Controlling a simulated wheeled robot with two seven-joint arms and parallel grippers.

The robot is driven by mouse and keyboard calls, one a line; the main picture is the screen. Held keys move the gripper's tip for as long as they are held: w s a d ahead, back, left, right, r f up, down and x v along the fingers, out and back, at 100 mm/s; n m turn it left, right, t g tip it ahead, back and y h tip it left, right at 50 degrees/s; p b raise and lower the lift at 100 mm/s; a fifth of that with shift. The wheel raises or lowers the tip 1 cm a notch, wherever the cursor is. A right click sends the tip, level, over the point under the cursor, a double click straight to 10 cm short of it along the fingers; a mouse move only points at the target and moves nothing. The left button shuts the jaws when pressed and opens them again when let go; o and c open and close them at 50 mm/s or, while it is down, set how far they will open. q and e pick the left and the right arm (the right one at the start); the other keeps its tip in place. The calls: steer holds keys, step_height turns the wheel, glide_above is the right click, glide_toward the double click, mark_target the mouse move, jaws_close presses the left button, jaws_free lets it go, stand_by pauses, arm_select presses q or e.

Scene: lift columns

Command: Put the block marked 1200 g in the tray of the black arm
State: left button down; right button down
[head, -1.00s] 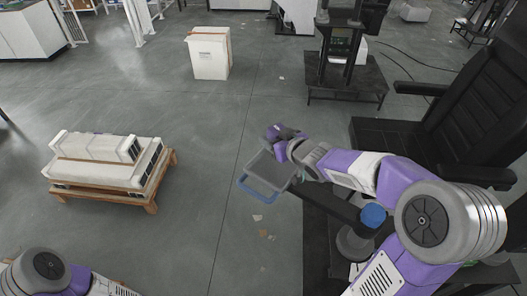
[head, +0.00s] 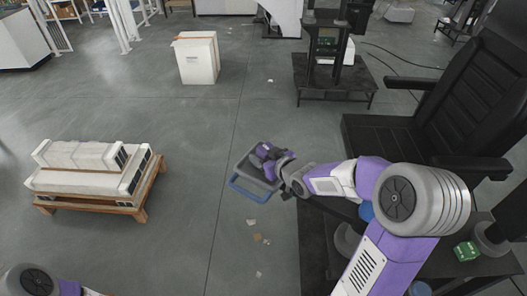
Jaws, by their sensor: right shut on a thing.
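The grey tray (head: 243,172) with a blue front handle or rim sits left of centre. A dark beam, presumably the black arm, runs from behind it and is mostly hidden by my right arm. My right gripper (head: 263,155) has purple fingers and is over the tray in the picture. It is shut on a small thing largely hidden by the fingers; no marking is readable. I cannot tell whether that thing touches the tray floor. My left gripper is out of view; only part of my left arm shows at bottom left.
A green block (head: 466,251) lies on a dark surface at lower right. A black chair (head: 455,110) stands at right. Pale boxes lie on a wooden pallet (head: 145,210) at left. A white carton (head: 197,58) and a dark cart (head: 335,75) stand behind.

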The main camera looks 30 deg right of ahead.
steer(key=shift+r, duration=0.15)
steer(key=shift+c, duration=2)
jaws_free()
steer(key=shift+f, duration=0.25)
steer(key=shift+r, duration=0.25)
steer(key=p+v, duration=0.3)
steer(key=v, duration=0.9)
steer(key=shift+p, duration=0.4)
